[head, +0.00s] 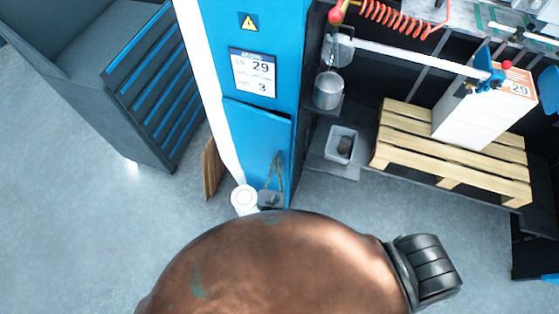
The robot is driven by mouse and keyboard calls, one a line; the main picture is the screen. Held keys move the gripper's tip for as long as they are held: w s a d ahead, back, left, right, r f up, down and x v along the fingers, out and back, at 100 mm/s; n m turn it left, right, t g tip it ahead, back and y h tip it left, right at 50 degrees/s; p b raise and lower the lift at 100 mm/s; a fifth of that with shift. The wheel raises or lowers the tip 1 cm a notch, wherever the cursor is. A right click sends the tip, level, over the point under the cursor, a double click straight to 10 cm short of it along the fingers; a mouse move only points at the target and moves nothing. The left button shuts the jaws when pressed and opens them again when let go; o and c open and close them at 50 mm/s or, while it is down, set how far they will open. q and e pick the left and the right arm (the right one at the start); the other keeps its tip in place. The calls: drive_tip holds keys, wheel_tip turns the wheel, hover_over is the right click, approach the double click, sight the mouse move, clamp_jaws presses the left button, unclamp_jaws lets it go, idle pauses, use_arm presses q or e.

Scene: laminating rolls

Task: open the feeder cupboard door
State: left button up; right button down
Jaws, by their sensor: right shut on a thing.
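The feeder cupboard is a tall blue cabinet (283,48) in the upper middle of the head view. Its blue door (245,130) is the lower panel. The door's top edge slants against the lines of the cabinet, so it looks slightly ajar, with its right side nearer to me. My right gripper (277,166) is dark grey and lies against the lower right part of the door. Its fingers are shut on the door handle, which they mostly hide. My left gripper is not in view.
A dark drawer cabinet (150,90) with blue-edged drawers stands at the left. To the right are a grey bin (340,146), a wooden pallet (453,157) with a white box (478,118), and a metal canister (328,90). The floor (75,190) at left is clear.

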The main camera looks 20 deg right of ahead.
drive_tip(key=s+a, duration=0.3)
drive_tip(key=a, duration=0.2)
drive_tip(key=shift+a, duration=0.15)
drive_tip(key=shift+f, duration=0.1)
drive_tip(key=c, duration=2.4)
unclamp_jaws()
drive_tip(key=shift+s, duration=0.1)
